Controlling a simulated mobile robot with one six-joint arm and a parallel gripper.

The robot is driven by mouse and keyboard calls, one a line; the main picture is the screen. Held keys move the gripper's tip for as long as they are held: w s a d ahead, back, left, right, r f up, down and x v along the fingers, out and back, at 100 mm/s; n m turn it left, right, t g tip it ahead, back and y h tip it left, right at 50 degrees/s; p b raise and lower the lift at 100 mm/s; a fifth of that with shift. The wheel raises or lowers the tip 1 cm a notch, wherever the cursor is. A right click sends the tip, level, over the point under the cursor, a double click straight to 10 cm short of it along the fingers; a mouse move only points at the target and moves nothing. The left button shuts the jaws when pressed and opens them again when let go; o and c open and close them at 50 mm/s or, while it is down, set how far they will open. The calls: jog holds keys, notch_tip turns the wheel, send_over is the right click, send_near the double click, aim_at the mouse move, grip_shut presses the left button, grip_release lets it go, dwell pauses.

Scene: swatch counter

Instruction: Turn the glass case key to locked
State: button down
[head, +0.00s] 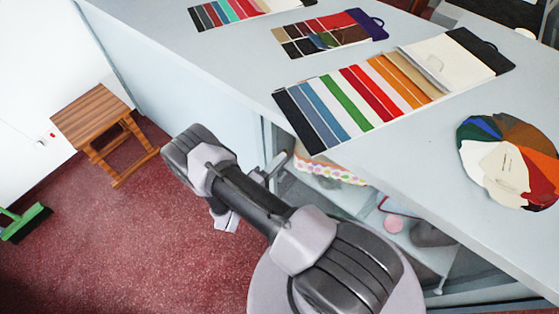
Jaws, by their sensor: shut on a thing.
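The glass case (385,232) is set into the front of the grey counter (235,60), below its top. My arm reaches across the lower middle, and its last links bend behind the forearm towards the left end of the case. My gripper (270,171) shows only in small part there, close to the case's edge post. It is shut on the key, which my arm and the fingers hide. I cannot see which way the key is turned.
Colour swatch cards (345,105) and a round fan of swatches (507,160) lie on the counter. Several goods sit inside the case.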

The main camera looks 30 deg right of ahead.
jog(key=c, duration=1.6)
grip_release()
jog(key=shift+a, duration=0.1)
jog(key=p+v, duration=0.2)
jog(key=v, duration=1.5)
jog(key=shift+s+a+p, duration=0.1)
jog(key=shift+p, duration=0.3)
